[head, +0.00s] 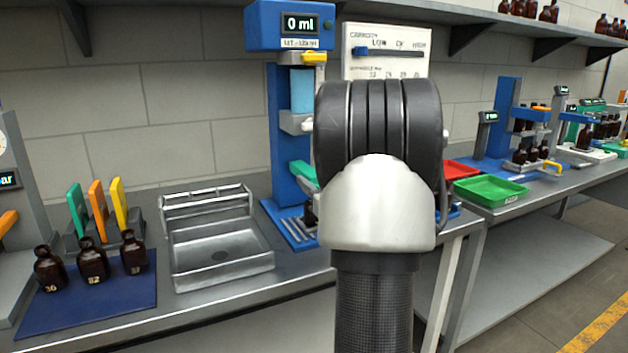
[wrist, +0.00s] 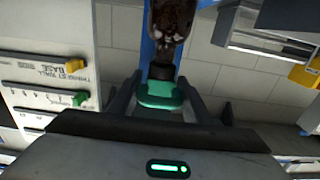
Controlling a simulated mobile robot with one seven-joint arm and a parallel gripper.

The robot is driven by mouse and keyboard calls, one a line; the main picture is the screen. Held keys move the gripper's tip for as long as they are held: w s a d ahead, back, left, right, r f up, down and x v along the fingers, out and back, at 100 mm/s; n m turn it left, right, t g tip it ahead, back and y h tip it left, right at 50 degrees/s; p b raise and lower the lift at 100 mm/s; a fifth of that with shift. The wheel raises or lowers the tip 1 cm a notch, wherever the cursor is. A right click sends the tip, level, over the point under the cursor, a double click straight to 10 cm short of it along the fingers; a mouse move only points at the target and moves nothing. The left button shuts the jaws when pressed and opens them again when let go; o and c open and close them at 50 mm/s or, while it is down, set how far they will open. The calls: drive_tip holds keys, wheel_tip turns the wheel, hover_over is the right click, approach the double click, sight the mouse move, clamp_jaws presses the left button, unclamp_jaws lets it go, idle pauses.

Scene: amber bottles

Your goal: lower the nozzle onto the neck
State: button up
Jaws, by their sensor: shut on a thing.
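The filling station (head: 283,130) is a blue column with a display reading 0 ml. Its green nozzle handle (head: 302,172) shows just left of my arm; in the wrist view the green handle (wrist: 160,95) sits between my fingers. My gripper (wrist: 161,90) is shut on this handle. In the wrist view, which is upside down, a brown bottle (wrist: 172,20) lines up with the dark nozzle part (wrist: 161,71) by the handle. Whether nozzle and neck touch, I cannot tell. In the head view my arm hides the gripper and most of this bottle (head: 311,211).
A steel sink tray (head: 219,250) stands left of the station. Several brown bottles (head: 92,262) stand on a blue mat (head: 100,308) at far left. A yellow lever (head: 315,58) is high on the station. A white capacity panel (head: 388,40) stands behind my arm. A green tray (head: 490,190) is right.

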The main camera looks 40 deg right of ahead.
drive_tip(key=shift+d+f, duration=0.1)
drive_tip(key=o, duration=1.3)
drive_tip(key=shift+c, duration=0.2)
drive_tip(key=p+v, duration=0.2)
drive_tip(key=v, duration=1.5)
drive_tip(key=shift+s, duration=0.25)
